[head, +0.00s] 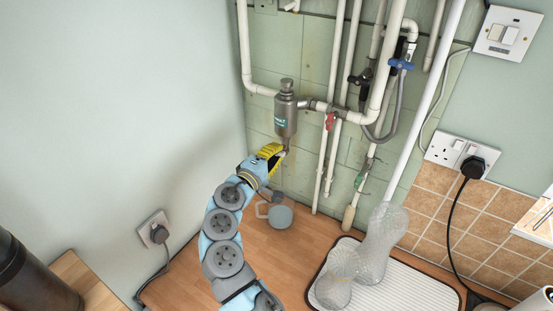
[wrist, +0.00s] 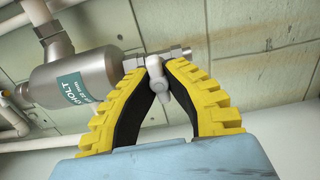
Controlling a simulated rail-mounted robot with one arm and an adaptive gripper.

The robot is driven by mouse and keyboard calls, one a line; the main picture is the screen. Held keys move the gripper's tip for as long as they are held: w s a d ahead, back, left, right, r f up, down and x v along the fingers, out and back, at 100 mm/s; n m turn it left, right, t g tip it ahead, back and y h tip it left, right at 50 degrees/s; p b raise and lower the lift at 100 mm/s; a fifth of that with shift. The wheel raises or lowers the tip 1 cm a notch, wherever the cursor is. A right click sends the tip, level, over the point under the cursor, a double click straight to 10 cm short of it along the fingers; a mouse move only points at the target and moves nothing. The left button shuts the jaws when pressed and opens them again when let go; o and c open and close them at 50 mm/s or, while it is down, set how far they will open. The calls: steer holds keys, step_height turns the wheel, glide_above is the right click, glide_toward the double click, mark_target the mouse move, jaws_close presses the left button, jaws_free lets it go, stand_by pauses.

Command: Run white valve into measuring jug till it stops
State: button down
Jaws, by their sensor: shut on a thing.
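The grey metal filter housing (head: 286,112) with a teal label hangs on the pipework, and it fills the left of the wrist view (wrist: 85,78). The small white valve (wrist: 156,70) sits on the outlet at the end of the housing. My gripper (wrist: 157,68) has its yellow and black fingertips closed around the valve. In the head view, my gripper (head: 279,152) is at the bottom of the housing and largely hides the valve. The measuring jug (head: 280,216), blue-grey with a handle at its left, stands on the worktop below. Its contents and any water flow cannot be made out.
A red-handled valve (head: 330,121) and a blue-handled valve (head: 401,64) are on the pipes to the right. A clear ribbed plastic thing (head: 381,241) stands over a white ribbed mat (head: 405,292). Bare worktop lies around the jug.

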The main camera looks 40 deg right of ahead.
steer(key=shift+f, duration=0.15)
stand_by(0.3)
steer(key=c, duration=1.1)
jaws_free()
steer(key=v, duration=1.2)
steer(key=shift+w, duration=0.1)
